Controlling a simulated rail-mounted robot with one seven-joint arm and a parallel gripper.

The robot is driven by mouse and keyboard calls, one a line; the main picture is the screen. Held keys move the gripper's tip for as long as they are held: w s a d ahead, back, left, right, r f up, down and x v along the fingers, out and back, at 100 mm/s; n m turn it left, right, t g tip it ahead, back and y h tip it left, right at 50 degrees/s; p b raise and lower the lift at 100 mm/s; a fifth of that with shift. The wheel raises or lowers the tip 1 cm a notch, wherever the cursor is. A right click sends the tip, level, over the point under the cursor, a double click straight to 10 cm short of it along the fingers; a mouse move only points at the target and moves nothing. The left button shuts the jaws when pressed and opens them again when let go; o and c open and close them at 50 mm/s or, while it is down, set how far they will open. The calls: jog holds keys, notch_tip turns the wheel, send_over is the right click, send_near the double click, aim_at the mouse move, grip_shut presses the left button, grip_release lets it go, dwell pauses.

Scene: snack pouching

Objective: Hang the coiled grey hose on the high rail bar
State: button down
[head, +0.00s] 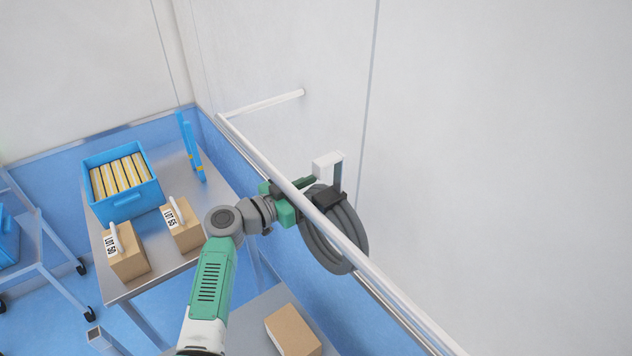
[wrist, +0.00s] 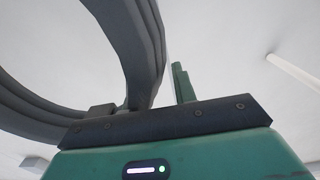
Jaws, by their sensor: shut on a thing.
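The coiled grey hose (head: 345,257) hangs from my gripper (head: 318,196) in the head view, with part of the coil behind the high rail bar (head: 398,297). My gripper is shut on the hose at the coil's top, close beside the bar. A pale, angular hook-like piece (head: 326,164) rises above the coil's top; I cannot tell whether it touches the bar. In the wrist view the hose (wrist: 140,45) loops up the left side, past my gripper's dark edge. The grip contact itself is mostly hidden. A pale bar (wrist: 295,73) shows at the upper right there.
A steel table (head: 125,287) at left holds a blue crate (head: 127,207) of yellow packs and two cartons (head: 124,257). Another carton (head: 291,331) stands low at the bottom. A pale support arm (head: 262,104) meets the bar's far end. The wall right of the bar is bare.

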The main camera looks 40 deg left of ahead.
jog(key=s+a+f, duration=0.1)
jog(key=s+f, duration=0.2)
jog(key=s, duration=0.4)
jog(key=shift+a, duration=0.3)
dwell(0.3)
jog(key=shift+f, duration=0.15)
jog(key=c, duration=1)
grip_release()
jog(key=shift+c, duration=0.2)
jog(key=v, duration=0.7)
jog(key=shift+s, duration=0.4)
